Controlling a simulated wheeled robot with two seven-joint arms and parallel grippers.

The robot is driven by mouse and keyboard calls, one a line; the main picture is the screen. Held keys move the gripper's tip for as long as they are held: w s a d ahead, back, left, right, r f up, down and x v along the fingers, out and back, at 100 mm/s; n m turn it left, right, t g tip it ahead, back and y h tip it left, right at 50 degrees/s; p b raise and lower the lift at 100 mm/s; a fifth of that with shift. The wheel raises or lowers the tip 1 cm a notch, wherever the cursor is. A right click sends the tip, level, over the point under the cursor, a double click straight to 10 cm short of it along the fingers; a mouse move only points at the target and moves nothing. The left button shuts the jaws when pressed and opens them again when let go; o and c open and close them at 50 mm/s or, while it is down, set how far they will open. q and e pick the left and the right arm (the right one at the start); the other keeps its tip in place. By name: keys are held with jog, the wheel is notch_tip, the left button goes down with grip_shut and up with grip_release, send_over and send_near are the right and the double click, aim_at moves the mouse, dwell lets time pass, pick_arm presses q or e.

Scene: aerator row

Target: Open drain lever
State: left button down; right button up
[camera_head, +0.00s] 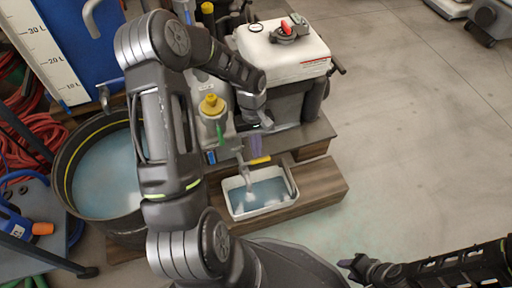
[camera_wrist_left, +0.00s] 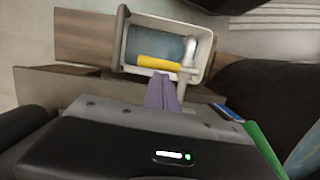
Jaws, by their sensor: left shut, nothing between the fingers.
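The drain lever shows as a yellow handle (camera_head: 259,160) on a pale drain pipe (camera_head: 245,174), above a white tray. In the left wrist view the yellow handle (camera_wrist_left: 159,63) lies crosswise, with the pale pipe (camera_wrist_left: 187,62) at its right end. My left gripper (camera_head: 256,152) points down at the handle. Its purple fingers (camera_wrist_left: 162,92) are shut and empty, their tips close to the handle; I cannot tell if they touch it. My right gripper (camera_head: 353,268) is low at the right, far from the lever; its opening is unclear.
The white tray (camera_head: 234,212) holds bluish water and sits on a wooden step (camera_head: 322,187). A white-topped tank (camera_head: 285,48) stands behind. A black tub (camera_head: 63,180) of water is at the left.

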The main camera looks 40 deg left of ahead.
pick_arm(q)
jog(key=shift+d, duration=0.1)
pick_arm(e)
jog(key=shift+r, duration=0.15)
